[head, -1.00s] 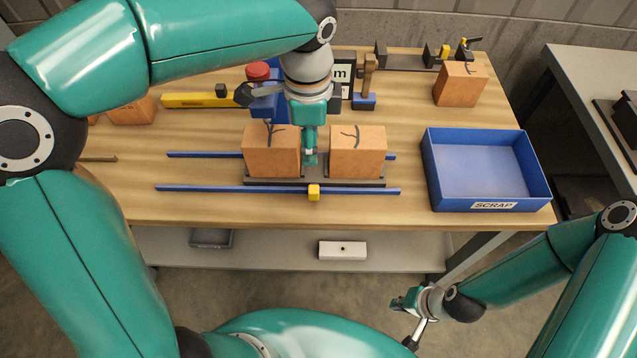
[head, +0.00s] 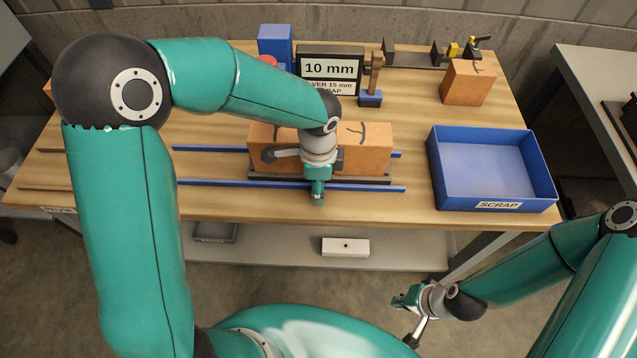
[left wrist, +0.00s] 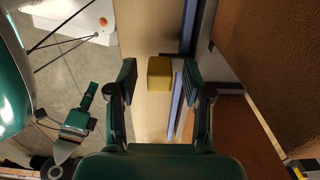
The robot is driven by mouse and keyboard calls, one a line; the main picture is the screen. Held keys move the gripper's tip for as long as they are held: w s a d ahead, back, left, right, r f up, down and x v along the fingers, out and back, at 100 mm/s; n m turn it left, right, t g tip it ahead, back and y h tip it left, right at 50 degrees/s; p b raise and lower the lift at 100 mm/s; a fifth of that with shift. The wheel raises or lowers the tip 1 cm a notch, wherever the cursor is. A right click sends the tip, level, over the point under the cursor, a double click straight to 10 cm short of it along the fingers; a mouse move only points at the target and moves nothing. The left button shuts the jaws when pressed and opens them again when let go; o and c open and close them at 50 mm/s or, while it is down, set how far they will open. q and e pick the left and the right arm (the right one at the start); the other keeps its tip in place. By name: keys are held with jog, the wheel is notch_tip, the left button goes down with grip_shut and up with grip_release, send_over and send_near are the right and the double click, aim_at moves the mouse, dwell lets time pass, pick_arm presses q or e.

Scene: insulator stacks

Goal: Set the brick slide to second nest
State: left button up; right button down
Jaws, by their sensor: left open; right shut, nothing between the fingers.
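Two orange bricks with dark cracks, a left one (head: 262,136) and a right one (head: 375,152), stand on the slide's dark plate (head: 375,180). The plate lies at a front blue rail (head: 220,182) and a rear blue rail (head: 205,149). My left gripper (head: 318,199) points down at the front edge of the plate and is open. In the left wrist view the slide's yellow block (left wrist: 160,76) lies between and beyond its open fingers; in the head view the gripper hides it. My right gripper (head: 402,303) is shut and empty, low in front of the table. No nest is clearly identifiable.
A blue scrap bin (head: 493,170) stands at the right. A 10 mm sign (head: 331,68), a hammer-like tool on a blue block (head: 371,98), a third brick (head: 467,82) and a dark clamp fixture (head: 415,56) stand at the back. Table space left of the plate is clear around the rails.

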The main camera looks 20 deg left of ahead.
pick_arm(q)
jog(key=shift+f, duration=0.15)
jog(key=shift+c, duration=0.3)
grip_shut()
jog(key=shift+a, duration=0.15)
